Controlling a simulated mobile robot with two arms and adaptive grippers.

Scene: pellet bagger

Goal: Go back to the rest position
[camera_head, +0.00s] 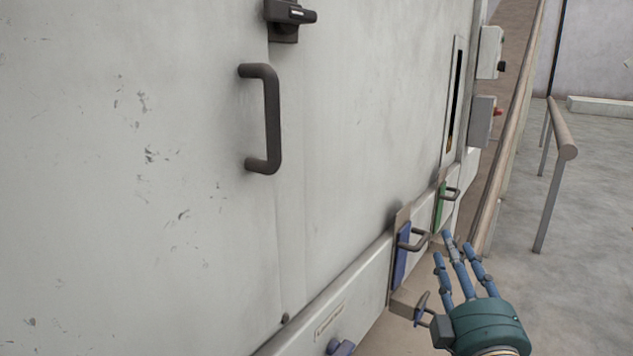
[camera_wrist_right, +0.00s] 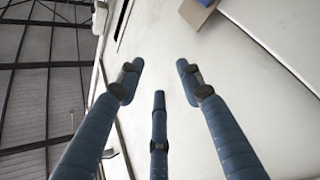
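My right gripper (camera_head: 455,262) is at the lower right of the head view, with its blue fingers spread open and pointing up. It is in front of the lower part of the pale machine (camera_head: 170,230), close to a blue panel (camera_head: 402,255) with a dark handle. I see nothing between the fingers. In the right wrist view, the open fingers (camera_wrist_right: 157,85) are apart and empty, with the pale machine wall behind them. My left gripper is not in view.
A green panel (camera_head: 440,207) with a handle is farther along the machine. A dark door handle (camera_head: 268,118) and a latch (camera_head: 288,14) stick out of the machine front. Control boxes (camera_head: 482,121) and a railing (camera_head: 563,130) stand at the right, with bare floor beyond.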

